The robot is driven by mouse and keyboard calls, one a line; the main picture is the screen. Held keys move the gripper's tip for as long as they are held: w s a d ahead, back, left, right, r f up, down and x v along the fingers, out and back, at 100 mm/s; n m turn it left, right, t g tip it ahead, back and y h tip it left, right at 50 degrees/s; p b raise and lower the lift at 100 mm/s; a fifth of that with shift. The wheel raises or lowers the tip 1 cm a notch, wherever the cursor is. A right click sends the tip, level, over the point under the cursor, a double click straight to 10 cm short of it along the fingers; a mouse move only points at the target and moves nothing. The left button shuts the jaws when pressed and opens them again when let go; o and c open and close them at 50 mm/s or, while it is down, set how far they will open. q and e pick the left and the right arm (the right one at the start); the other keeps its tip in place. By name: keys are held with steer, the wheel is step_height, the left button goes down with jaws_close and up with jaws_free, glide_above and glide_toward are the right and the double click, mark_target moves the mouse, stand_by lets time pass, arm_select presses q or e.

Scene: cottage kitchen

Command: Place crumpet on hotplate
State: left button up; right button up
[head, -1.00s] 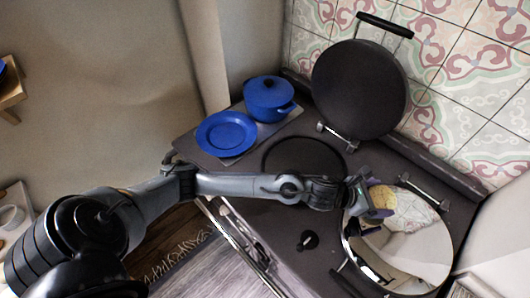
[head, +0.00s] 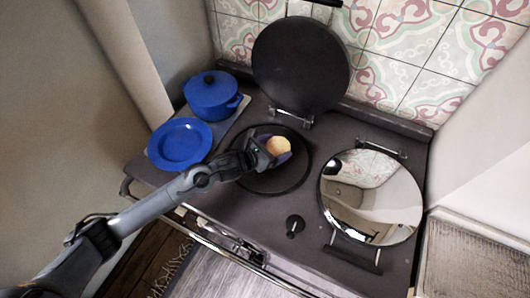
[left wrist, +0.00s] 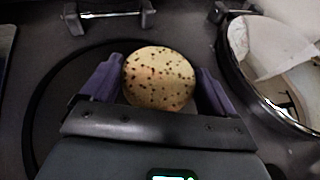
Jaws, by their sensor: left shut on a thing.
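The crumpet (head: 279,146) is a round, pale golden disc with dark holes on its face. My left gripper (head: 270,152) is shut on it, and the left wrist view shows the crumpet (left wrist: 158,78) between the two purple fingers. The open hotplate (head: 270,182) is a dark round plate on the stove top, with its black lid raised behind it. The gripper and crumpet are over the hotplate's back part in the head view. I cannot tell whether the crumpet touches the plate. My right gripper is not in view.
The raised lid (head: 301,66) stands behind the hotplate. A shiny closed round lid (head: 350,205) covers the right side. A blue plate (head: 180,144) and a blue pot (head: 211,97) sit at the left. A black knob (head: 295,225) lies in front.

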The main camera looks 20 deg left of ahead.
arm_select(q)
steer(key=a+f, duration=0.1)
steer(key=a, duration=0.2)
steer(key=shift+f, duration=2.4)
steer(key=shift+f, duration=0.1)
steer(key=shift+f, duration=0.15)
steer(key=o, duration=0.5)
steer(key=shift+o, duration=0.2)
steer(key=shift+r, duration=0.2)
